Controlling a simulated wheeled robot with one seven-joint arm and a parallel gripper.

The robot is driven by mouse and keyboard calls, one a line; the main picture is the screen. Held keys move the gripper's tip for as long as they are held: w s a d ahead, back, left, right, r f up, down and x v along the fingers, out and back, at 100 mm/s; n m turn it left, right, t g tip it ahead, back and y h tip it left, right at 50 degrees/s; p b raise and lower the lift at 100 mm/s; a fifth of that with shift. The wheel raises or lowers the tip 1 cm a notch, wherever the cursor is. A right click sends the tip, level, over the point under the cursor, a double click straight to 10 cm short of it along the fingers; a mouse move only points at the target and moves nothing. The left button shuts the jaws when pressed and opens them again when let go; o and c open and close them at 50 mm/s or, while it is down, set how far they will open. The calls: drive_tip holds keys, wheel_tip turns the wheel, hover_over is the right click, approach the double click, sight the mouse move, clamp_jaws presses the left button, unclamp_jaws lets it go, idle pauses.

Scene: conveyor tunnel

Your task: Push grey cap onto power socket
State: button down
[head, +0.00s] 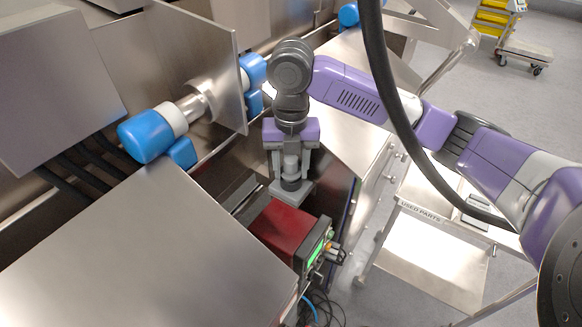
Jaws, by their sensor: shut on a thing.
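My gripper (291,177) points straight down at the middle of the view, with its purple body above and two grey fingers below. It is shut on a small light-grey cylindrical piece (291,163), which looks like the grey cap. Directly beneath is a grey block-shaped base (276,189) with a dark round part, which looks like the power socket. The fingers partly cover both. I cannot tell whether the cap touches the socket or is seated on it.
A red box (283,228) with a green display stands just below the gripper. A steel panel (205,60) and blue-ended roller (147,137) are to the left. A black hose (385,85) crosses in front of my arm. A "USED PARTS" tray (425,245) is at right.

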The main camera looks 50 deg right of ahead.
sight(290, 159)
drive_tip(key=shift+f, duration=0.3)
drive_tip(key=c, duration=0.7)
unclamp_jaws()
drive_tip(key=shift+s+f, duration=0.1)
wheel_tip(290, 159, up, 9)
drive_tip(key=shift+f+b, duration=0.2)
drive_tip(key=shift+b, duration=0.2)
